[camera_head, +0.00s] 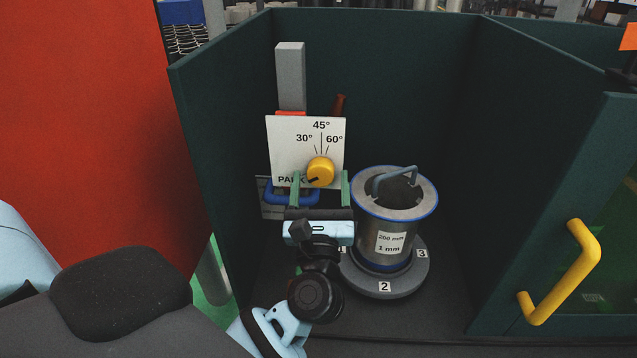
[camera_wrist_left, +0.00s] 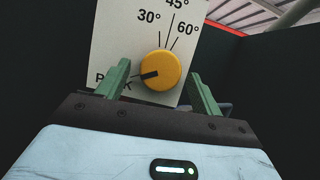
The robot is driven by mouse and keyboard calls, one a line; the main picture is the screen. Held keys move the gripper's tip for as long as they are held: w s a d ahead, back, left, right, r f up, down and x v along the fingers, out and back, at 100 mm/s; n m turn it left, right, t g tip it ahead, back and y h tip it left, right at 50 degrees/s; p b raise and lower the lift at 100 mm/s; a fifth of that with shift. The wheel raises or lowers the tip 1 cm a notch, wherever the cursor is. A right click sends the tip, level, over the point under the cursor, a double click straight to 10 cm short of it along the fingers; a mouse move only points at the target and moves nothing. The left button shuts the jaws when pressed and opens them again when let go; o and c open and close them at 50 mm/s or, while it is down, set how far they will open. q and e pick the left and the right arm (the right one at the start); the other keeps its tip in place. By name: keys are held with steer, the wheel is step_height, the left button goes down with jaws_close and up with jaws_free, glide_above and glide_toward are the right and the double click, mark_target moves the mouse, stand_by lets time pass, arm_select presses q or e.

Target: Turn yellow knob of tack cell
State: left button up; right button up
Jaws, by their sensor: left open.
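The yellow knob (camera_head: 320,171) sits on a white dial plate (camera_head: 290,140) marked PARK, 30°, 45° and 60°. Its dark pointer aims left and slightly down, toward PARK. The knob also shows in the left wrist view (camera_wrist_left: 161,70). My left gripper (camera_head: 321,180) is open, with its green fingers on either side of the knob. In the left wrist view the fingers (camera_wrist_left: 158,80) stand apart from the knob, with a gap on each side. I cannot tell how far their tips are from the plate. My right gripper is not in view.
A metal cylinder (camera_head: 393,215) with a blue-edged flange and handle stands on a numbered grey base (camera_head: 385,284), just right of my gripper. Dark green walls (camera_head: 390,80) enclose the cell. A yellow door handle (camera_head: 570,275) is at right, a red panel (camera_head: 80,120) at left.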

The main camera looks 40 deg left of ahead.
arm_select(q)
steer(key=c, duration=1.4)
